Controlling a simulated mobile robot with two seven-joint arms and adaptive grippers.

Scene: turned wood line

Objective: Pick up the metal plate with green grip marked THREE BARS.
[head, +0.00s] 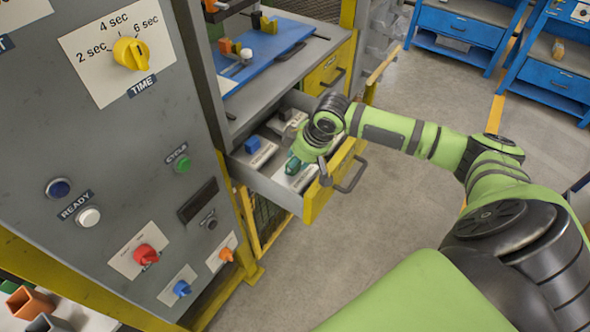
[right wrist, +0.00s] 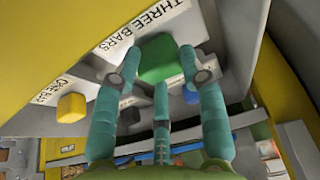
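The metal plate marked THREE BARS (right wrist: 150,24) lies in an open drawer (head: 314,197), its label readable in the right wrist view. Its green grip (right wrist: 158,58) stands up from it. My right gripper (right wrist: 160,68) is over this plate with its teal fingers spread. One finger is on each side of the green grip and a third is below it in the picture; I cannot tell whether they touch it. In the head view, my right gripper (head: 293,165) hides the grip, and part of the plate (head: 304,180) shows beside it. My left gripper is not in view.
A plate with a blue grip (head: 253,144) lies in the same drawer, and one with a yellow grip (right wrist: 71,108) shows in the wrist view. A grey control panel (head: 110,170) stands at left. A blue board (head: 265,52) lies above the drawer. The floor at right is clear.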

